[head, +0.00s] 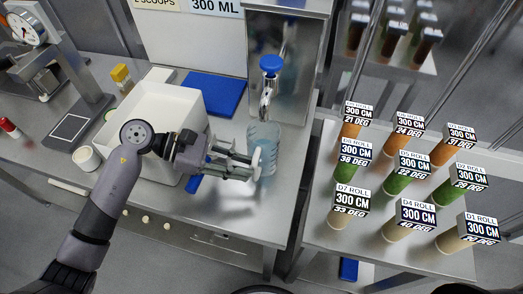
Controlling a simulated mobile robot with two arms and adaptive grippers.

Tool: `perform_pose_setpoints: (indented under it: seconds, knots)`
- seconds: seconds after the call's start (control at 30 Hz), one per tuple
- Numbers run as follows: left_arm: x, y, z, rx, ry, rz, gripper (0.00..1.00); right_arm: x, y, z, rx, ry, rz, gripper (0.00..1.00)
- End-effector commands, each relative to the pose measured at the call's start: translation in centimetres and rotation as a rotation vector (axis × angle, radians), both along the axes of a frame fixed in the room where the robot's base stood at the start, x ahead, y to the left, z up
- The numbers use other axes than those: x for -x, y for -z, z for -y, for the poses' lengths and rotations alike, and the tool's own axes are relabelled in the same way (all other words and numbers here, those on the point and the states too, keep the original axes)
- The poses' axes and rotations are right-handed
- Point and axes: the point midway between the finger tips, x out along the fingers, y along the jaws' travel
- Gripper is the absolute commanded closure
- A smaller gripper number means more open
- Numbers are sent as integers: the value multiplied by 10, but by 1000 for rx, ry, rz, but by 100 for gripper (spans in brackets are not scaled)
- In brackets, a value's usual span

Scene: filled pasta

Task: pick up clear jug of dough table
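The clear jug (264,141) stands on the steel dough table (225,218), below a tap with a blue top (271,65). It looks bluish and see-through. My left gripper (257,164) comes in from the left at the jug. Its fingers are spread apart, with one at the jug's lower front and the other by its left side. I cannot tell whether either finger touches the jug. My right gripper is not in view.
A white bin (152,113) and a blue board (212,93) are left of the jug. A weighing stand (72,128) is at far left. At right, a second table holds several coloured rolls (398,180) with labels. The front of the dough table is clear.

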Motion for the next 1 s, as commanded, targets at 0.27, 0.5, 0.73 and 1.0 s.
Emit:
perform_pose_setpoints:
  seconds: [0.27, 0.5, 0.73, 1.0]
  knots:
    - [4, 11, 32, 2, 1, -1, 78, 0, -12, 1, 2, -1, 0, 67]
    - [4, 13, 33, 0, 0, 0, 78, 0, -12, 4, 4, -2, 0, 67]
    - [4, 13, 33, 0, 0, 0, 93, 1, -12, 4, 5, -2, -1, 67]
    - [4, 13, 33, 1, 0, 1, 100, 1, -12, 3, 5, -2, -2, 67]
